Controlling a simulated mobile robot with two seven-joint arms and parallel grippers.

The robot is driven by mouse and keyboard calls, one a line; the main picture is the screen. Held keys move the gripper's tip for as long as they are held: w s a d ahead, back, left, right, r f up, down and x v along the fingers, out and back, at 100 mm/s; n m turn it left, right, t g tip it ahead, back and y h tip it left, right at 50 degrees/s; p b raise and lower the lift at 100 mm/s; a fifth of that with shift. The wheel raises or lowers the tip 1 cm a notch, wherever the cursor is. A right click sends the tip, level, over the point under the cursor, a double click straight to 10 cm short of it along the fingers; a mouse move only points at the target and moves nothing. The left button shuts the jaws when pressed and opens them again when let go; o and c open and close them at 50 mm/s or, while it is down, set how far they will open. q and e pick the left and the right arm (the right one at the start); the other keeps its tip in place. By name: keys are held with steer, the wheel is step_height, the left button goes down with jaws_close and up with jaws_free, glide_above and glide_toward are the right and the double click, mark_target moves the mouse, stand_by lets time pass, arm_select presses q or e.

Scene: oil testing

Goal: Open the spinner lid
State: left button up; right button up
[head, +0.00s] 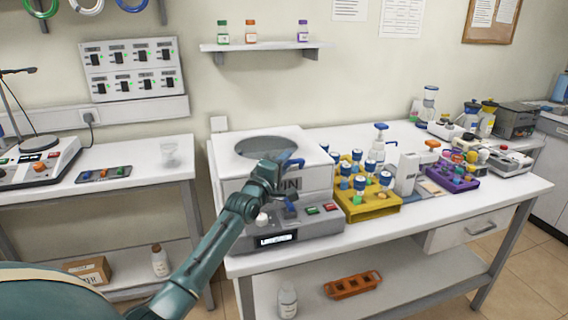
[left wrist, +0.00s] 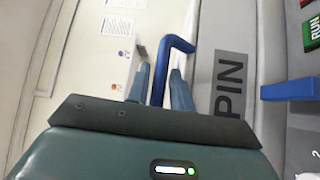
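The spinner (head: 290,222) is a white and grey box on the bench, with a "PIN" label part-hidden by my arm. Its lid (head: 230,158) lies flat on top, with a round dark window, and looks closed. A bent blue handle (head: 293,163) sits at the lid's front edge. My left gripper (head: 284,180) is at the front of the spinner, by the handle. In the left wrist view, the blue handle (left wrist: 177,44) passes between my two fingers (left wrist: 160,78), with narrow gaps showing beside it. My right gripper is not in view.
A yellow rack (head: 370,209) of blue-capped bottles stands close to the spinner's right side. A purple rack (head: 452,182) is further right. Red and green buttons (head: 320,209) are on the spinner's front panel. A shelf (head: 265,46) hangs on the wall behind.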

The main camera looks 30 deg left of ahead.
arm_select(q)
steer(key=shift+c, duration=0.2)
jaws_close()
